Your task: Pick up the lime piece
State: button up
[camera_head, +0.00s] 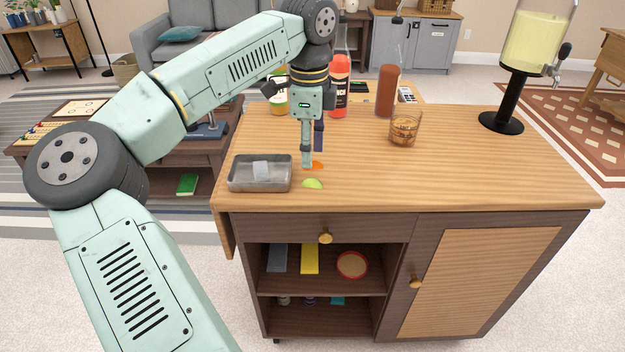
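The lime piece (313,183) is a small green wedge lying on the wooden counter top (480,165), just right of a metal tray (233,184). My gripper (313,158) points down above the counter, behind and slightly above the lime piece in the picture. Its light near finger and dark far finger show apart, so it looks open, with nothing seen between them. An orange piece (318,165) lies close behind the lime, partly hidden by the near finger. I cannot tell the exact height of the fingertips over the counter.
The tray holds a pale clear block (261,170). A glass with an amber drink (404,130), a red bottle (339,88), a brown bottle (386,92) and a drink dispenser (513,90) stand farther back. The counter's front right is clear.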

aim_at(313, 180)
jog(key=f, duration=0.1)
jog(key=f+p, duration=0.1)
jog(key=f, duration=0.1)
jog(key=s+f, duration=0.1)
jog(key=shift+d+f+p, duration=0.3)
jog(key=shift+d+f, duration=0.05)
jog(key=shift+f, duration=0.55)
jog(key=shift+w, duration=0.1)
jog(key=c, duration=0.9)
jog(key=shift+o, duration=0.2)
jog(key=shift+r, duration=0.1)
